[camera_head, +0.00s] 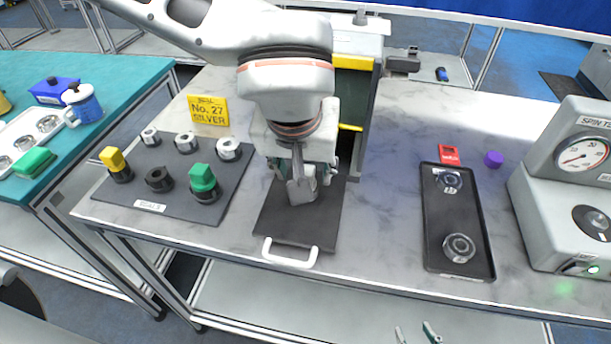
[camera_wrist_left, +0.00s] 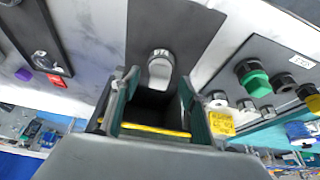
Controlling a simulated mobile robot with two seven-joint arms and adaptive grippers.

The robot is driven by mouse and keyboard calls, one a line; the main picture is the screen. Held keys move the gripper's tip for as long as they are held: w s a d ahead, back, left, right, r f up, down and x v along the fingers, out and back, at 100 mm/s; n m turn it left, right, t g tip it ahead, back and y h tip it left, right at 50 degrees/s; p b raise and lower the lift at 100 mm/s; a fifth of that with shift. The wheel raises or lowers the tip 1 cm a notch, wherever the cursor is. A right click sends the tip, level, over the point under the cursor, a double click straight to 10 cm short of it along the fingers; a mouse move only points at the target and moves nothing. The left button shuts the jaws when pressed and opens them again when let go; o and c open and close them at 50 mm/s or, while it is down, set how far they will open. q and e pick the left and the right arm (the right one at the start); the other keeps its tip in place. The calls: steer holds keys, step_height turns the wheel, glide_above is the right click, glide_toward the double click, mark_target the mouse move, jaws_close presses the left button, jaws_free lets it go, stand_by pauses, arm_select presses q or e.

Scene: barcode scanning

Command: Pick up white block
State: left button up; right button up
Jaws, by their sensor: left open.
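A pale, silvery-white rounded piece (camera_wrist_left: 160,70), which looks like the white block, stands on the black board in the left wrist view. In the head view it is largely hidden by my left gripper, and I cannot tell its outline there. My left gripper (camera_head: 302,188) is pointed down over the black board (camera_head: 274,222), with its jaws apart; I cannot tell whether it touches the piece. My right gripper (camera_head: 417,334) shows only by its fingertips at the bottom edge, in front of the table. They are apart and empty.
Left of the board, a grey mat (camera_head: 139,187) holds several seals, including green (camera_head: 203,176) and yellow-topped (camera_head: 112,158) ones. A white handle (camera_head: 291,262) is at the board's front. A dark tray (camera_head: 433,225) and gauge machine (camera_head: 561,205) stand right. Tabletop between board and tray is clear.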

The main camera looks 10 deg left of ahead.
arm_select(q)
steer(key=shift+x, duration=1.2)
steer(key=c, duration=1)
jaws_close()
steer(key=shift+s, duration=0.1)
